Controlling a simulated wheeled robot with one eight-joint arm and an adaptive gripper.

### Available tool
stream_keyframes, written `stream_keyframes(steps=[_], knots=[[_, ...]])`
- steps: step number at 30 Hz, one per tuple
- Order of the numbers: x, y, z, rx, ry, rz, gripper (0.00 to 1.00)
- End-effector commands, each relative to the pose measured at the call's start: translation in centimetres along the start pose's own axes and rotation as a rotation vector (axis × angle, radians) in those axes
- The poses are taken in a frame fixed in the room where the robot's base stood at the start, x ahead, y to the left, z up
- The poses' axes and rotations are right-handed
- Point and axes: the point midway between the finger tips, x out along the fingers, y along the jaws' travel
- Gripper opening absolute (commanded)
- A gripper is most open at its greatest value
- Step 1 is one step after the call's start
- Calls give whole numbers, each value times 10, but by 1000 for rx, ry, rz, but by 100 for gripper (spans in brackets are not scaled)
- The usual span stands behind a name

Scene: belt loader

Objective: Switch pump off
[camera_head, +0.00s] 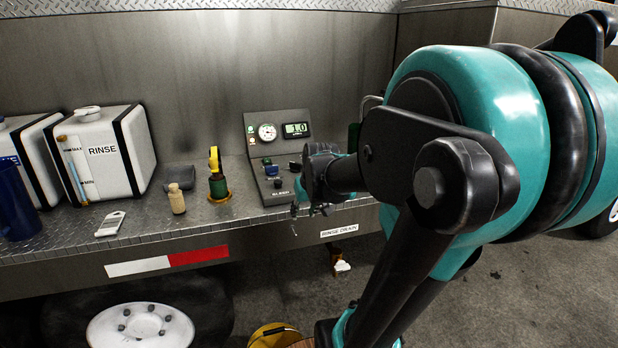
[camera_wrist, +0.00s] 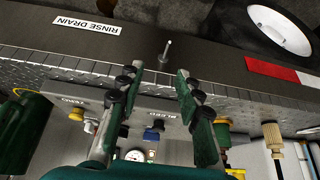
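I cannot tell which control is the pump's. My gripper (camera_head: 309,208) is beside the panel's front right, partly hidden by my arm. In the wrist view my gripper (camera_wrist: 160,80) is open and empty above the panel's front edge. The blue knob (camera_wrist: 152,134) appears between and beyond the fingers, apparently untouched.
A RINSE DRAIN label (camera_head: 339,230) is on the deck's front edge. A steel wall rises behind.

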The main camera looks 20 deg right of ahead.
Motion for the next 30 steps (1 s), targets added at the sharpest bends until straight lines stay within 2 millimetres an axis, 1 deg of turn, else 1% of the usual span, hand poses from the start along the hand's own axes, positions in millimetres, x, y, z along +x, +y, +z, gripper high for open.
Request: stream_keyframes(steps=[1, 2, 3, 6, 7, 9, 12, 15, 17, 26, 30], knots=[[-10, 10, -30, 4, 21, 2, 26], [-16, 15, -44, 4, 33, 3, 22], [-23, 22, -64, 3, 48, 5, 17], [-42, 38, -105, 2, 84, 9, 4], [-47, 43, -116, 1, 94, 11, 1], [-58, 52, -136, 1, 111, 14, 0], [-69, 61, -155, -1, 130, 19, 0], [-75, 66, -165, -2, 140, 22, 0], [-76, 67, -167, -3, 142, 22, 0], [-76, 67, -168, -3, 143, 22, 0], [-71, 67, -168, -3, 143, 22, 0]])
